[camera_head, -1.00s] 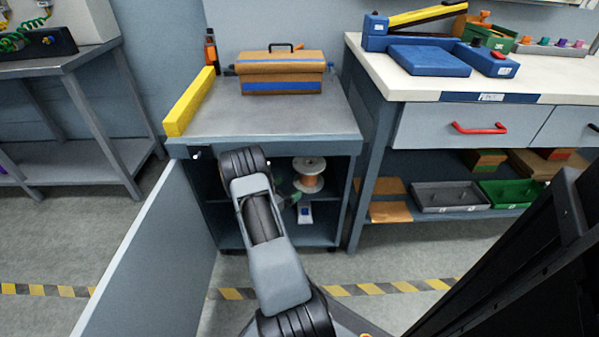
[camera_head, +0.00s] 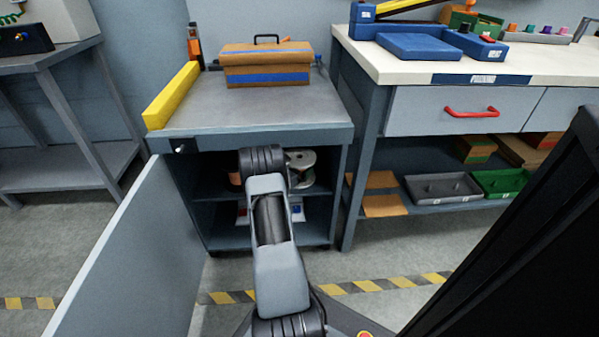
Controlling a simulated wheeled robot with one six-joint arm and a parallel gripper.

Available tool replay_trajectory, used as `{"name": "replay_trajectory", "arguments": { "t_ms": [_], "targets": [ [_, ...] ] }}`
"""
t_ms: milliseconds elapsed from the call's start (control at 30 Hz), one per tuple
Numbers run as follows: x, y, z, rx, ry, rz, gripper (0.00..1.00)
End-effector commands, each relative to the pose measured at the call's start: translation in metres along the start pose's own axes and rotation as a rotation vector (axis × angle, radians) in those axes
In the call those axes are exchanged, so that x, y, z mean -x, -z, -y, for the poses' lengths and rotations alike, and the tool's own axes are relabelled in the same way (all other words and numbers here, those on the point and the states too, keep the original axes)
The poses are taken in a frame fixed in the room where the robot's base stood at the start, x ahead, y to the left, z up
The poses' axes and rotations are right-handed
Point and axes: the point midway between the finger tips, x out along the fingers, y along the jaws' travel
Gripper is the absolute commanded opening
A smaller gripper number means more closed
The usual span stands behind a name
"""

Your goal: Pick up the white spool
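The white spool (camera_head: 304,159) is on the upper shelf inside the open cabinet, just right of my arm. My arm link covers its left side, so only part of its pale round flange and lower edge shows. My arm reaches into the cabinet opening, with its front joint in front of the shelf. My gripper is hidden behind my own arm. I cannot tell whether it touches the spool.
The cabinet door (camera_head: 134,258) stands open at the left. A brown toolbox (camera_head: 267,76) and a yellow bar (camera_head: 172,95) are on the cabinet top (camera_head: 250,112). A copper-coloured item (camera_head: 235,179) shows inside, left of my arm. A workbench (camera_head: 430,68) stands to the right.

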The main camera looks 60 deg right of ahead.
Motion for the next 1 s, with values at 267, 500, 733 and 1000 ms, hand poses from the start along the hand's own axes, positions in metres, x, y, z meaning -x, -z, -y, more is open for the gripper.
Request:
{"name": "replay_trajectory", "arguments": {
  "t_ms": [267,500,733,1000],
  "targets": [
    [-0.009,-0.001,-0.0003,0.001,-0.001,0.001,1.0],
    [-0.0088,-0.0009,-0.0002,0.001,-0.001,0.001,0.88],
    [-0.0087,-0.0008,-0.0002,0.001,-0.001,0.0,0.66],
    [-0.0086,-0.0006,-0.0002,0.001,-0.001,0.0,0.4]
  ]
}}
